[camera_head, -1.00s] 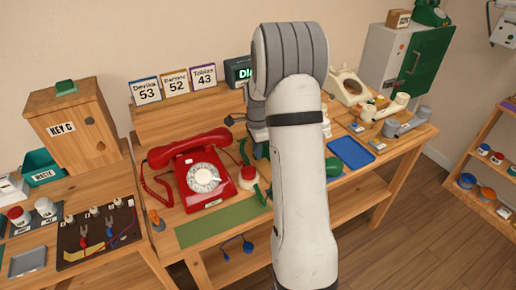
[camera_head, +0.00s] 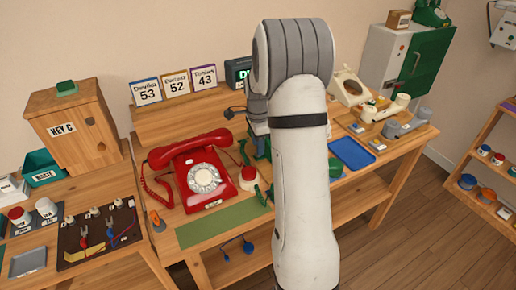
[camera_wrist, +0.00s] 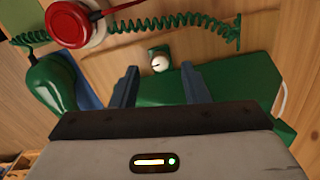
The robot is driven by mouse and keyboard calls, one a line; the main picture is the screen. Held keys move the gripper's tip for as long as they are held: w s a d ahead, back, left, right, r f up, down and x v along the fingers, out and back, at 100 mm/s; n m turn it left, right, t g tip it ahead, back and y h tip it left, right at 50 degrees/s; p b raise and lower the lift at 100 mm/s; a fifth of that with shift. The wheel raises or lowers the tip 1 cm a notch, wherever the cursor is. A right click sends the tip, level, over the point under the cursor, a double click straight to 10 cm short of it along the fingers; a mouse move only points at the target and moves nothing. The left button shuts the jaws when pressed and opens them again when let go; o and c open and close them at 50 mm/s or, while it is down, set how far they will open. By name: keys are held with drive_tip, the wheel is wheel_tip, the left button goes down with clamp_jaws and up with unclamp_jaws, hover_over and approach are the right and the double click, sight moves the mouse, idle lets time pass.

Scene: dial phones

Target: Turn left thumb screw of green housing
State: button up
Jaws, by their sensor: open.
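In the wrist view the green housing (camera_wrist: 233,85) lies flat under my gripper (camera_wrist: 158,78). A small knob with a pale round face, seemingly a thumb screw (camera_wrist: 160,62), sits in a green block at the housing's edge. It shows between and just beyond my two open fingertips, and nothing is held. I cannot tell whether the fingertips touch the housing. A second thumb screw is not visible. In the head view my arm hides most of the housing, and the fingers cannot be made out.
A red-and-white round pot (camera_wrist: 75,22), a green coiled cord (camera_wrist: 175,22) and a rounded green part (camera_wrist: 55,85) lie close to the fingers. In the head view, a red dial phone (camera_head: 203,178) stands left of my arm and a blue tray (camera_head: 352,153) right.

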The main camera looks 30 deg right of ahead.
wheel_tip(320, 180, up, 5)
drive_tip(key=shift+r, duration=0.1)
idle(0.5)
